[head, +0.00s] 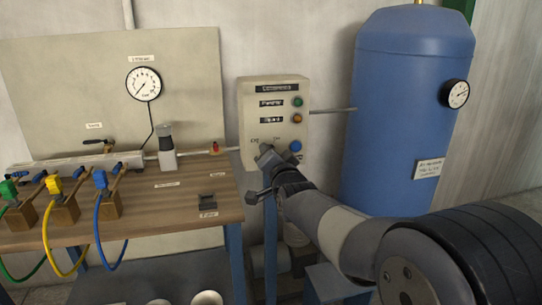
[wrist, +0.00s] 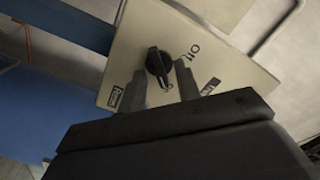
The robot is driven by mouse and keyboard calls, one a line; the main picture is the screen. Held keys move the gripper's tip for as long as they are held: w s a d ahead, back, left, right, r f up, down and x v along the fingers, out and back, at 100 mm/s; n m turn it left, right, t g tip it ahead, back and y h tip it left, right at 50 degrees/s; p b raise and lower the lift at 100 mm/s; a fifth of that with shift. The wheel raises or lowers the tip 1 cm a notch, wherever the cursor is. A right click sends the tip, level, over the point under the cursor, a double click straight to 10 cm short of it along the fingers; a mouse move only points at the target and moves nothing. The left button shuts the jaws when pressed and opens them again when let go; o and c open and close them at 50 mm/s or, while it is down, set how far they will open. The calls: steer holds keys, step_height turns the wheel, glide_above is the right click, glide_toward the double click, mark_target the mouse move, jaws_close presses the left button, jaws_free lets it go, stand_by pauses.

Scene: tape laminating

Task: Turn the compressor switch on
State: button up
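The compressor control box (head: 244,112) is beige, with a green and an orange lamp and a blue button, beside the blue tank. The black rotary switch (wrist: 158,64) sits on the box face in the wrist view, next to printed marks. In the head view the switch is hidden behind my gripper (head: 262,170), which is at the lower left of the box. In the wrist view my gripper (wrist: 162,88) is open, its two fingers apart on either side of the switch's lower end. I cannot tell whether they touch it.
The blue tank (head: 405,110) with a gauge stands right of the box. A wooden workbench (head: 150,205) with colored hoses, valves and a small black switch (head: 208,200) lies to the left. A pressure gauge (head: 144,84) hangs on the back panel.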

steer(key=v, duration=1)
steer(key=shift+s+d, duration=0.15)
steer(key=shift+s, duration=0.2)
steer(key=shift+w, duration=0.1)
steer(key=x, duration=1)
steer(key=shift+w, duration=0.3)
steer(key=shift+f, duration=0.1)
